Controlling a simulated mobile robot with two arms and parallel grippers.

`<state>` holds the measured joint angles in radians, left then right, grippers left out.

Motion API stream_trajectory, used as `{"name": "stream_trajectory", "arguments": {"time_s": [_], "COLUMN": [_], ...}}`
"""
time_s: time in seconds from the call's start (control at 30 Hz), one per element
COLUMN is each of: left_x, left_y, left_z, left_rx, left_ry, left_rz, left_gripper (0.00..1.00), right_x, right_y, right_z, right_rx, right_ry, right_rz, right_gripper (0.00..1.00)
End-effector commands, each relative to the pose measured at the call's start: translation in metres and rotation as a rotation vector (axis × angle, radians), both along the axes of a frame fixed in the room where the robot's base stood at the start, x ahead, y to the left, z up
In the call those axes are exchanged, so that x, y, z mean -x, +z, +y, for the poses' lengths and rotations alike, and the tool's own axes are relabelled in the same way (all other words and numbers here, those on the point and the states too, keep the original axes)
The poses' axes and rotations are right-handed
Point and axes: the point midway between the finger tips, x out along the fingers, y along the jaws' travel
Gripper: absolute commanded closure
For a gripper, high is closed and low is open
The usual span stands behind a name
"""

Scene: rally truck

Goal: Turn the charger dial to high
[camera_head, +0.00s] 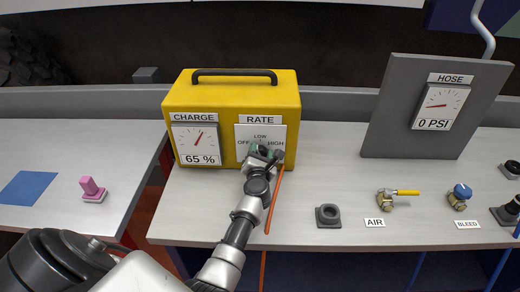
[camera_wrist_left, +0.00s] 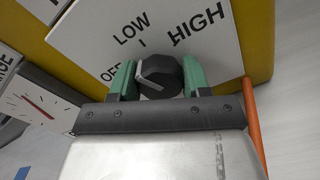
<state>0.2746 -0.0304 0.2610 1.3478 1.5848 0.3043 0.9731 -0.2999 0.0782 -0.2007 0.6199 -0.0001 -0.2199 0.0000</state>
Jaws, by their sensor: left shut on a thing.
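The yellow charger (camera_head: 230,95) stands on the bench with a white RATE plate (camera_head: 243,132) marked OFF, LOW and HIGH. In the left wrist view the black charger dial (camera_wrist_left: 160,70) sits below the lettering, and a pale line on its face runs toward the lower left, on the OFF side. My left gripper (camera_head: 263,152) is at the dial, with its green fingers shut on both sides of it. In the head view the gripper mostly hides the dial. My right gripper is not in view.
A CHARGE gauge (camera_head: 197,140) reads 65 %. An orange cable (camera_head: 274,199) hangs just right of my left gripper. A grey HOSE panel (camera_head: 430,110), a yellow-handled AIR valve (camera_head: 390,198) and a blue BLEED knob (camera_head: 462,192) stand to the right.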

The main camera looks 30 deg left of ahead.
Motion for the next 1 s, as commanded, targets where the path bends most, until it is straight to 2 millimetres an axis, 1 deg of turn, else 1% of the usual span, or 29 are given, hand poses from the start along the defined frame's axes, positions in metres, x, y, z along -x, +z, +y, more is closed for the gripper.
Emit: {"name": "stream_trajectory", "arguments": {"time_s": [0.03, 0.1, 1.0], "left_x": [0.0, 0.0, 0.0], "left_y": [0.002, 0.001, 0.0], "left_z": [0.0, 0.0, -0.001], "left_rx": [-0.037, -0.093, -0.821], "left_ry": [-0.001, 0.0, -0.003], "left_rz": [0.026, 0.061, 0.507], "left_gripper": [0.76, 0.76, 0.76], "right_x": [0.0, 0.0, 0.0], "right_y": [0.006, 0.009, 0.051], "right_z": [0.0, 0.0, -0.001], "right_rx": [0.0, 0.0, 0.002], "right_ry": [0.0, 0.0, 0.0], "right_rz": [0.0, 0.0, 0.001], "right_gripper": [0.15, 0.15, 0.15]}}
